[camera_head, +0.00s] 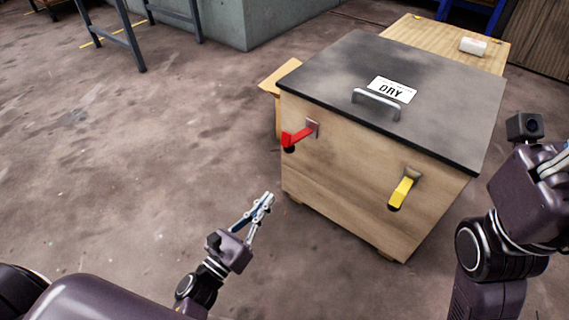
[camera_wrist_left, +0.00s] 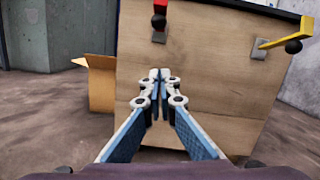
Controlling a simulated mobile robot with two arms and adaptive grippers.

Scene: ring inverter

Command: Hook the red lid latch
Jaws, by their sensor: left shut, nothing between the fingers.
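The red latch (camera_head: 297,137) is on the front face of a wooden box (camera_head: 345,190) with a dark lid (camera_head: 340,75). It points out to the left from its metal plate and ends in a black knob. In the left wrist view the red latch (camera_wrist_left: 159,12) is at the top edge, partly cut off. My left gripper (camera_head: 266,200) is shut and empty, low in front of the box and below the red latch, apart from it. It also shows in the left wrist view (camera_wrist_left: 160,76). My right gripper's fingertips are outside the views; only part of that arm shows.
A yellow latch (camera_head: 402,191) sits on the same face, to the right. An open cardboard box (camera_wrist_left: 98,85) stands left of the wooden box. Floor at left is clear.

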